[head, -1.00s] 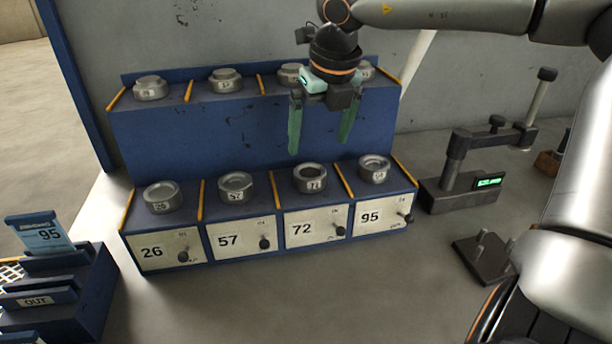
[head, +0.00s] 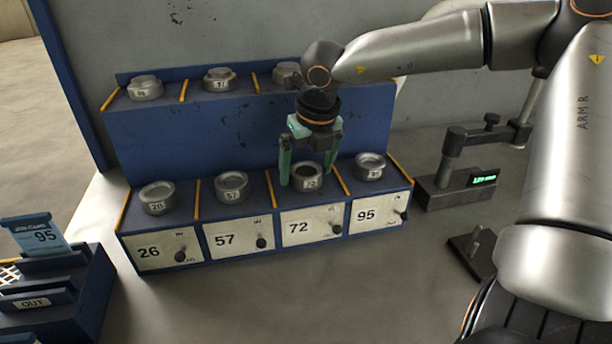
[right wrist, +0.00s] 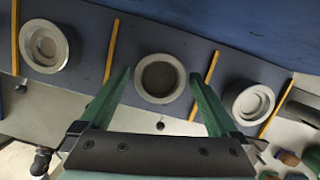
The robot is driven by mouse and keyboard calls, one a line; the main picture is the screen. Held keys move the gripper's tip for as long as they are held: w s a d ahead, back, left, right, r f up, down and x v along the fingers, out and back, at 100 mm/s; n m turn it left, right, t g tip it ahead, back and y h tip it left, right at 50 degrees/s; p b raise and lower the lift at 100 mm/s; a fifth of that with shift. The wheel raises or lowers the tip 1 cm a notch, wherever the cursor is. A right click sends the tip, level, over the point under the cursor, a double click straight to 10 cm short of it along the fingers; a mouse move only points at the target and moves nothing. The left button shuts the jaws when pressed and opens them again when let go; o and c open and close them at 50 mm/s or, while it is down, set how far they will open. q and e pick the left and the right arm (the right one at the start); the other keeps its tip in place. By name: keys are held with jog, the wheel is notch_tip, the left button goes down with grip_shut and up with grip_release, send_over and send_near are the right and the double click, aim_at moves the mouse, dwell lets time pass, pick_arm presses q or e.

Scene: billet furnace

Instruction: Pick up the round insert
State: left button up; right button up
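Round metal inserts sit on the two-tier blue rack (head: 205,140). On the lower tier, one sits above each label: the 26 insert (head: 157,198), the 57 insert (head: 231,187), the 72 insert (head: 307,178) and the 95 insert (head: 370,167). My right gripper (head: 306,180) is open, with its green fingers pointing down on either side of the 72 insert. In the right wrist view the 72 insert (right wrist: 160,78) shows between and beyond the open fingertips. I cannot tell whether the fingers touch it. My left gripper is not in view.
More inserts stand on the upper tier, such as one at its left end (head: 145,88). Orange dividers separate the bays. A gauge stand with a lit display (head: 455,182) is right of the rack. A blue card holder (head: 50,290) with a 95 card (head: 38,236) is at left.

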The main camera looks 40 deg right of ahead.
grip_shut()
dwell(0.6)
jog(key=shift+w+r, duration=0.1)
jog(key=shift+r, duration=0.05)
